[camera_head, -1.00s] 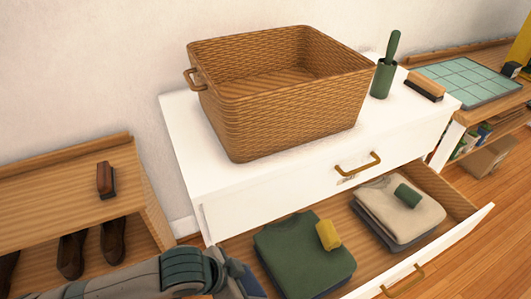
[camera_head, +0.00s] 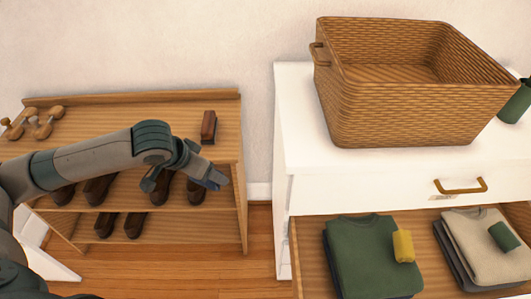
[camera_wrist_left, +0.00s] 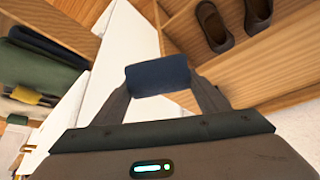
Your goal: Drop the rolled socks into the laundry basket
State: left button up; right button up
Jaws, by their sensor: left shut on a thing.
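My left gripper (camera_head: 213,178) is shut on a dark navy rolled pair of socks (camera_wrist_left: 157,75), held across its fingertips in the left wrist view. In the head view the gripper is in front of the shoe rack, left of the white dresser, and only a little of the navy roll shows. The laundry basket (camera_head: 420,112), woven and brown, stands upright on the dresser, up and right of the gripper. Its visible inside is empty. A yellow roll (camera_head: 403,246) lies on folded green clothes and a green roll (camera_head: 504,237) on beige clothes in the open drawer. My right gripper is out of view.
The white dresser (camera_head: 296,130) has its drawer (camera_head: 310,270) pulled out below the basket. A wooden shoe rack (camera_head: 100,115) with several shoes stands at left, a brush (camera_head: 208,128) on top. A green holder (camera_head: 515,103) stands right of the basket. A gap separates rack and dresser.

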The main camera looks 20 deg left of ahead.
pick_arm(q)
jog(key=w+r+n, duration=0.1)
jog(key=r, duration=0.1)
jog(key=w+d+r, duration=0.1)
jog(key=r, duration=0.1)
jog(key=r+n+y, duration=0.1)
jog(key=r, duration=0.1)
jog(key=shift+w+d+r+n+t, duration=0.1)
jog(key=shift+w+d+n+t, duration=0.1)
jog(key=shift+w+n+t, duration=0.15)
jog(key=d+r, duration=0.4)
jog(key=d, duration=0.3)
jog(key=shift+w+d, duration=0.35)
jog(key=shift+w, duration=0.1)
jog(key=shift+r+n, duration=0.1)
jog(key=shift+n, duration=0.15)
